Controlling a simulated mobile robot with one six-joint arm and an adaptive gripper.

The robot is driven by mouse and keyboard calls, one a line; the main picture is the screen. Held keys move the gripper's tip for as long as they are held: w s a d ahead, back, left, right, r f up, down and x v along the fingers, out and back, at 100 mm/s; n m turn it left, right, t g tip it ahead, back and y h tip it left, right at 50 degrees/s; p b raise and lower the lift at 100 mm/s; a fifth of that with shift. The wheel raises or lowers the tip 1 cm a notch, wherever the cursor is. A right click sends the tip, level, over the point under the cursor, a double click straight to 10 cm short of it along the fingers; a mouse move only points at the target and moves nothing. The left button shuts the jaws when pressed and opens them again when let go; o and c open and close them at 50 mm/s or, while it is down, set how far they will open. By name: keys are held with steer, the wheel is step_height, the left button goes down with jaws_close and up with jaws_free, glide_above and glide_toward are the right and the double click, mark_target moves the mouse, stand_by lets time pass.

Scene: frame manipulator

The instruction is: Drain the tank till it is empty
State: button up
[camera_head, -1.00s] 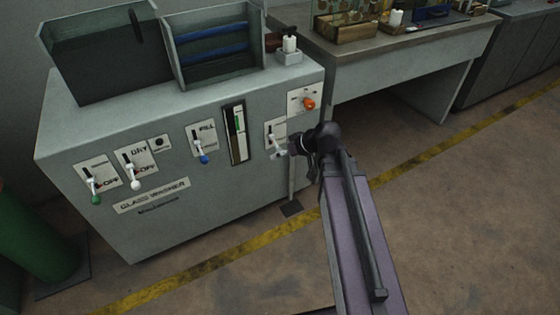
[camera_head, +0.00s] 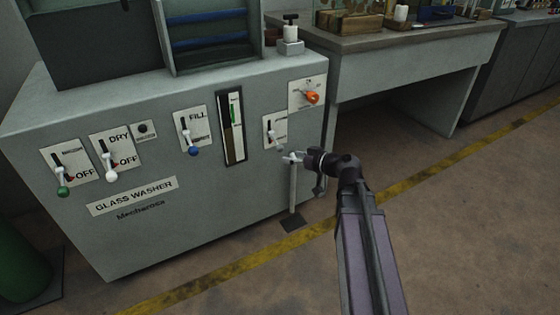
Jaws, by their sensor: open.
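The glass washer (camera_head: 145,238) is a grey cabinet with several lever switches on its front. A tall level gauge (camera_head: 233,128) with a green mark and dark and brown parts is set in its front. Right of the gauge is a small white plate (camera_head: 281,123) with a pale lever (camera_head: 276,138); its lettering is too small to read. My gripper (camera_head: 291,158) is open just below the lever's lower end, in front of the cabinet. I cannot tell whether it touches the lever. A vertical pipe (camera_head: 293,192) runs down below it to a dark floor plate (camera_head: 293,224).
A FILL lever (camera_head: 192,150) with a blue knob is left of the gauge. An orange knob (camera_head: 312,97) is above right. A DRY lever (camera_head: 111,174) and a green-knobbed lever (camera_head: 63,190) are at left. A bench (camera_head: 410,60) stands to the right; the floor before it is clear.

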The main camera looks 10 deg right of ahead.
mark_target(280, 148)
steer(key=w+d+f+t+b, duration=0.2)
steer(key=d+f+t+b, duration=0.2)
steer(key=b, duration=0.6)
steer(key=shift+w+d+f+m, duration=0.2)
steer(key=shift+d+f+m, duration=0.2)
steer(key=shift+d+f, duration=0.75)
steer(key=shift+a+f, duration=0.2)
steer(key=shift+a, duration=0.1)
steer(key=x, duration=1.3)
steer(key=shift+w+a+f, duration=0.1)
steer(key=shift+w, duration=0.3)
jaws_close()
